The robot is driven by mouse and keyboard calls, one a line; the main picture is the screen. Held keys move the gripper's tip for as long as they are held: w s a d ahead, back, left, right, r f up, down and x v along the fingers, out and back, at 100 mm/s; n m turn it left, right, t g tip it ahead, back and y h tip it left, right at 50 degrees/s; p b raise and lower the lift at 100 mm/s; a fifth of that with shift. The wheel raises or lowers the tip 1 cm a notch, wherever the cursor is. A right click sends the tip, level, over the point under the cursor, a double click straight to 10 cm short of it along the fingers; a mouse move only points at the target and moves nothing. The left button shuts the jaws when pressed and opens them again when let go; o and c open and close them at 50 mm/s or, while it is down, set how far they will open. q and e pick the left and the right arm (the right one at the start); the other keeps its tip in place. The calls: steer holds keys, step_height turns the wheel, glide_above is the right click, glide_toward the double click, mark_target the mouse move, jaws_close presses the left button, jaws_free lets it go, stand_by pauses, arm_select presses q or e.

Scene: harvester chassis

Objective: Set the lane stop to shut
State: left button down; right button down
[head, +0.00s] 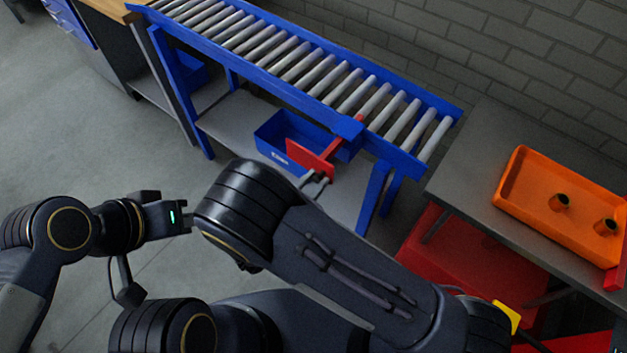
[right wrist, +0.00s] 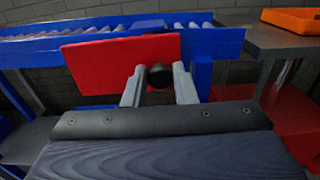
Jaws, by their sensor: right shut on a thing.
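The lane stop is a red plate (head: 309,159) with a red bar that runs up to a blue block (head: 348,128) on the roller conveyor's near rail. In the right wrist view the red plate (right wrist: 105,65) stands close in front of the rail. My right gripper (head: 318,181) is at the plate's near lower side. In the right wrist view its two fingers (right wrist: 159,80) are closed around a dark round knob (right wrist: 159,74) at the plate's right part. My left gripper (head: 186,219) is low at left, away from the conveyor, its fingertips largely hidden behind my right arm.
The roller conveyor (head: 290,62) runs from upper left to the right. A blue bin (head: 277,148) sits beneath it on a grey shelf. At right, a grey table holds an orange tray (head: 530,180) with dark round parts. A red bin (head: 470,255) stands below the table.

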steer(key=b+x, duration=0.1)
steer(key=x, duration=0.7)
steer(key=shift+b, duration=0.3)
steer(key=c, duration=1.3)
jaws_free()
steer(key=shift+o, duration=0.2)
steer(key=b+v, duration=0.1)
steer(key=v, duration=0.7)
